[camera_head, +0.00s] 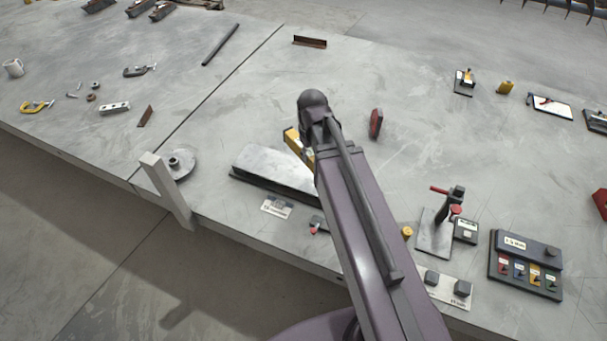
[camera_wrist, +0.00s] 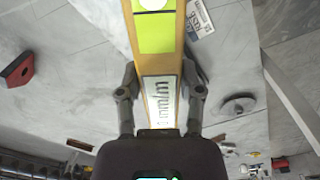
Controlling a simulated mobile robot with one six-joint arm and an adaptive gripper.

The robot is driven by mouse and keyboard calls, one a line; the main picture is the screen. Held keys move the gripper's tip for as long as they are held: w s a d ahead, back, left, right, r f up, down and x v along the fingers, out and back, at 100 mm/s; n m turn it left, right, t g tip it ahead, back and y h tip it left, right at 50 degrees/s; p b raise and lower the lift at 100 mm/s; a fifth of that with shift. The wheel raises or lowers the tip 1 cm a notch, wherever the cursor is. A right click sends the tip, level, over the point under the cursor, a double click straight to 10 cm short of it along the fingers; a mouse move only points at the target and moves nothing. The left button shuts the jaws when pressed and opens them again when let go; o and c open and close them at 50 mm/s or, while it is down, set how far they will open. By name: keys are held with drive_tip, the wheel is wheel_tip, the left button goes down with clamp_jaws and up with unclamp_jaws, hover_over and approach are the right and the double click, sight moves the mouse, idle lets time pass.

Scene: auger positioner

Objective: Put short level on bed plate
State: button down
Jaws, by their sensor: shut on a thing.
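The short level (camera_head: 292,142) is a yellow bar, partly hidden behind my arm in the head view. In the wrist view the level (camera_wrist: 155,45) shows a green vial window and a white "mm/m" label. My gripper (camera_wrist: 163,88) is shut on it, one finger on each side near the label; in the head view the arm hides the fingers. The bed plate (camera_head: 262,167) is a thick grey slab near the table's front edge. The level overlaps its back right part in the head view; I cannot tell whether they touch.
A grey post (camera_head: 167,190) and a round disc (camera_head: 181,163) stand left of the plate. A red block (camera_head: 376,123) lies to the right. A small card (camera_head: 277,208) lies in front. A stand (camera_head: 437,232) and a labelled case (camera_head: 526,264) are front right. The table behind is mostly clear.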

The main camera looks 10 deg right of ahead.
drive_tip(key=shift+s+d+f+b, duration=0.1)
drive_tip(key=shift+s+f+b, duration=0.15)
drive_tip(key=shift+f+b, duration=0.5)
drive_tip(key=s+d+f+n+b, duration=0.2)
drive_tip(key=f+n+b, duration=0.1)
drive_tip(key=f+b, duration=0.3)
drive_tip(key=s+d+f+n+b, duration=0.2)
drive_tip(key=f+n+b, duration=0.1)
drive_tip(key=f+b, duration=0.4)
drive_tip(key=shift+s, duration=0.15)
drive_tip(key=w+a, duration=0.1)
drive_tip(key=w, duration=0.3)
drive_tip(key=w+a+f+b, duration=0.1)
drive_tip(key=w, duration=0.4)
drive_tip(key=w+a, duration=0.1)
drive_tip(key=w, duration=0.4)
drive_tip(key=shift+w+a+f, duration=0.2)
